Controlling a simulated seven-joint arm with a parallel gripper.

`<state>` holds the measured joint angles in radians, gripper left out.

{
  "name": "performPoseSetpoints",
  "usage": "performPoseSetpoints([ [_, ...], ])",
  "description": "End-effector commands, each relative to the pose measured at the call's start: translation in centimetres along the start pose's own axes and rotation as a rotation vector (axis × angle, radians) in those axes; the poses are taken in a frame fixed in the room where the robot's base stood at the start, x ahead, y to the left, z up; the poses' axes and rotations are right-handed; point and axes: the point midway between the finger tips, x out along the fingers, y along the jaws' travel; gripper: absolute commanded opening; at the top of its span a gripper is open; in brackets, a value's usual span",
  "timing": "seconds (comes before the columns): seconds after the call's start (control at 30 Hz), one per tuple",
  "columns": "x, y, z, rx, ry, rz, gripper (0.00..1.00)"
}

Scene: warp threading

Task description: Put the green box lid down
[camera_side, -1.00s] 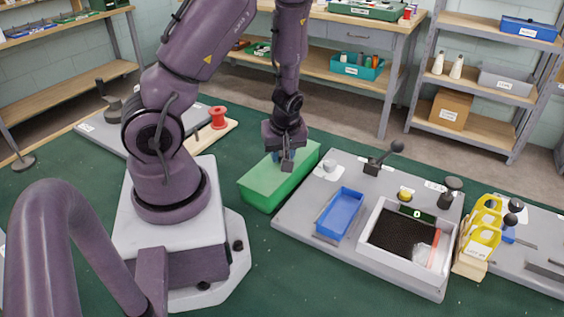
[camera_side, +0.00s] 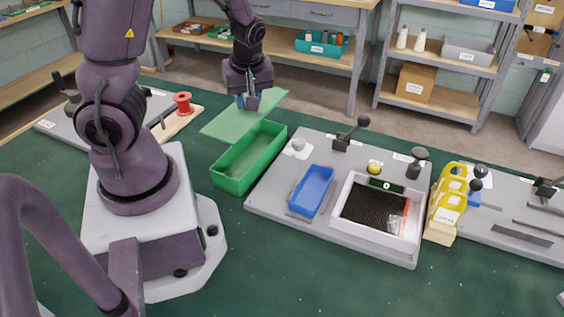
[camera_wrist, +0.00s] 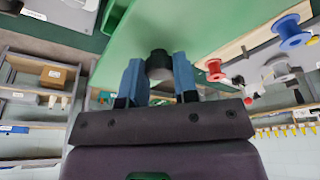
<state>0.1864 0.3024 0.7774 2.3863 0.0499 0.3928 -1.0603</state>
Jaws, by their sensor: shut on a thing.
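The green box lid (camera_side: 225,122) is a flat green panel held in the air behind and above the open green box (camera_side: 262,150). In the wrist view the lid (camera_wrist: 205,25) fills the top middle. My gripper (camera_side: 249,101) is shut on the lid's dark round knob, which shows between the two blue fingers in the wrist view (camera_wrist: 158,70). The green box stands on the table with its top open, and its inside looks empty.
Right of the box, a grey board (camera_side: 270,195) carries a blue tray (camera_side: 312,188) and a white frame with a dark mesh. A red spool (camera_side: 183,103) stands on a wooden board at the left. Green table (camera_side: 300,270) is bare in front.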

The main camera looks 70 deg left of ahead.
Motion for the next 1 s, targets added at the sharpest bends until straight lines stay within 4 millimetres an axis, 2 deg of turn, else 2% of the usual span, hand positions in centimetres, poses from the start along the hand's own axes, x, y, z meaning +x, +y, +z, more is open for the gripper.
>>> performPoseSetpoints([
  [0.13, -0.4, 1.0, 1.4, 0.059, 0.000, 0.017, 0.01],
  [0.27, -0.7, 2.8, 5.4, 0.204, -0.001, 0.054, 0.01],
  [0.4, -1.1, 4.7, 12.2, 0.472, -0.001, 0.128, 0.01],
  [0.5, -1.4, 5.2, 17.6, 0.694, -0.001, 0.189, 0.01],
  [0.6, -1.6, 4.7, 22.8, 0.923, -0.001, 0.252, 0.01],
  [0.7, -1.8, 3.7, 27.1, 1.126, 0.000, 0.309, 0.01],
  [0.8, -1.9, 2.6, 30.2, 1.283, -0.001, 0.353, 0.01],
  [0.9, -2.0, 2.0, 32.2, 1.400, -0.001, 0.388, 0.01],
  [1.0, -2.0, 2.4, 32.7, 1.453, 0.000, 0.405, 0.01],
])
